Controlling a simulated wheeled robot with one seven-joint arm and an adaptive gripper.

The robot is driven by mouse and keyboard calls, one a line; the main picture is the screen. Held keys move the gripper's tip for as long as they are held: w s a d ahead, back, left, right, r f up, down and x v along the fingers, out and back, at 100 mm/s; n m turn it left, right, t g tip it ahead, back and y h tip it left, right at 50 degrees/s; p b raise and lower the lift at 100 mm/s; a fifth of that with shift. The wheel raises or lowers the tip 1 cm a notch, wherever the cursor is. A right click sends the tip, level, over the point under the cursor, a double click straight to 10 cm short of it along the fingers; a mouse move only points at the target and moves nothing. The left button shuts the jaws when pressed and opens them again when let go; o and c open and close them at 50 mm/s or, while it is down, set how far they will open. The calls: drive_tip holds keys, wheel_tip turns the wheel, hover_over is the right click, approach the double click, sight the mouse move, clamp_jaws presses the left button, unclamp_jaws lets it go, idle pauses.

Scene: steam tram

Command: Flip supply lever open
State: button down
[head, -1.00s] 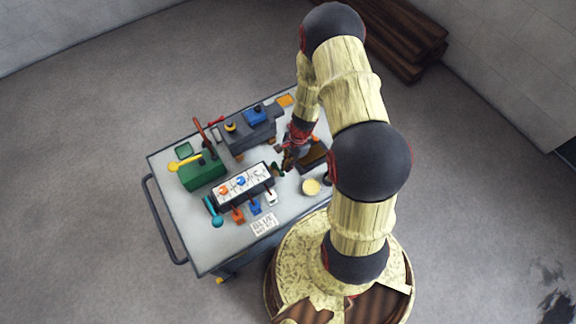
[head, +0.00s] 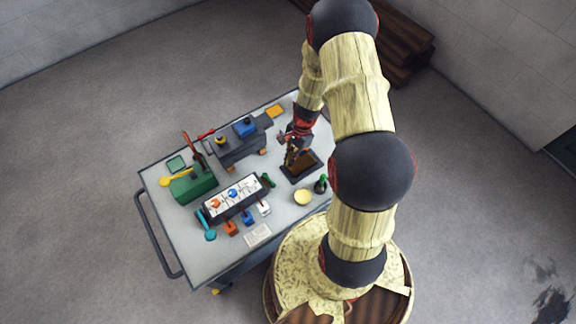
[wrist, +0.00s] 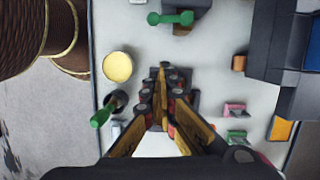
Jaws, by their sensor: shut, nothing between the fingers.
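No part is readably marked as the supply lever, so I cannot tell which one it is. On the cart, a white-topped panel box (head: 240,191) carries a cyan-handled lever (head: 209,233) at its left end. A green handle (head: 267,180) is at its right end and also shows at the top of the wrist view (wrist: 170,18). A green box (head: 194,185) has a yellow-ended lever (head: 170,181) and an upright red-brown lever (head: 191,146). My gripper (wrist: 163,68) is shut and empty, apart from all levers.
A yellow dish (head: 303,197) and a green-topped object (head: 320,184) stand near the cart's right edge. A grey block assembly (head: 240,149) with a blue block (head: 244,127) stands at the back, near an orange pad (head: 275,111). Orange, blue and white pieces line the panel's front.

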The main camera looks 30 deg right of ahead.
drive_tip(key=shift+v, duration=0.9)
drive_tip(key=shift+a, duration=0.1)
drive_tip(key=s+a+r+n+g, duration=0.2)
drive_tip(key=s+n, duration=0.2)
drive_tip(key=s, duration=0.1)
drive_tip(key=s+a+r+n+t+h, duration=0.1)
drive_tip(key=s+a+r+n+t, duration=0.1)
drive_tip(key=r, duration=1.2)
drive_tip(key=s+a+r+n+t+h, duration=0.1)
drive_tip(key=s+a+r+n+t, duration=0.2)
drive_tip(key=r, duration=1)
drive_tip(key=s+a+r+n+t, duration=0.2)
drive_tip(key=a+r+n, duration=0.5)
drive_tip(key=r, duration=0.7)
drive_tip(key=shift+s+r+n+t+h, duration=0.4)
drive_tip(key=shift+s+n, duration=0.1)
drive_tip(key=shift+s, duration=0.4)
drive_tip(key=c, duration=2.6)
unclamp_jaws()
